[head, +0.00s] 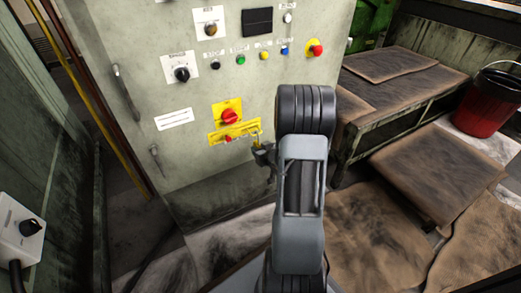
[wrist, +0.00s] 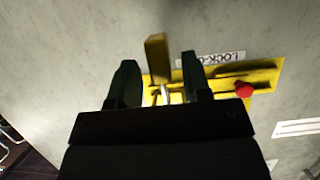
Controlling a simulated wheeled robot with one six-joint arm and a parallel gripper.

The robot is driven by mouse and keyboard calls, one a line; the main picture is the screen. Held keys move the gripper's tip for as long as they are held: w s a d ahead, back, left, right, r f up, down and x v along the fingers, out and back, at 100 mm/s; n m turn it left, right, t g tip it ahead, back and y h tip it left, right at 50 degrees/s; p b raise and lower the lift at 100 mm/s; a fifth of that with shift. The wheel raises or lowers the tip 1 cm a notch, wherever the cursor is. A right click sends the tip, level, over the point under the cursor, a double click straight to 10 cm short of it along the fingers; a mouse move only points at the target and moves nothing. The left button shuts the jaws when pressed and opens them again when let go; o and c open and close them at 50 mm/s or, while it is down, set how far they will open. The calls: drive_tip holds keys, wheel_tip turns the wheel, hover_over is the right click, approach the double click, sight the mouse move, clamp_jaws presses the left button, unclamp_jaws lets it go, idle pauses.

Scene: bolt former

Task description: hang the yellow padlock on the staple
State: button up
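The yellow padlock (wrist: 156,55) is seen edge-on in the wrist view, between the fingers of my gripper (wrist: 158,80). Its pale shackle (wrist: 164,95) meets the yellow lock-out plate (wrist: 225,82). The staple is not clearly visible, so I cannot tell whether the shackle is around it. The fingers stand apart, with a gap showing on the padlock's right side and a narrow one on its left. In the head view the plate (head: 222,135) is on the cabinet front, and my gripper (head: 262,150) is just right of its end. The padlock there is small and partly hidden.
A red rotary switch (head: 229,117) on a yellow square is just above the plate. A red knob (wrist: 243,89) sticks out from the plate near the padlock. The grey cabinet (head: 190,95) carries buttons and dials. A bench (head: 400,85) and red bucket (head: 484,103) are at right.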

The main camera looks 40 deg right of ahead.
drive_tip(key=shift+o, duration=0.4)
drive_tip(key=shift+s, duration=0.1)
drive_tip(key=p+v, duration=1.2)
drive_tip(key=v, duration=0.1)
drive_tip(key=shift+s+r+p, duration=0.2)
drive_tip(key=shift+p, duration=0.15)
drive_tip(key=shift+s+f, duration=0.1)
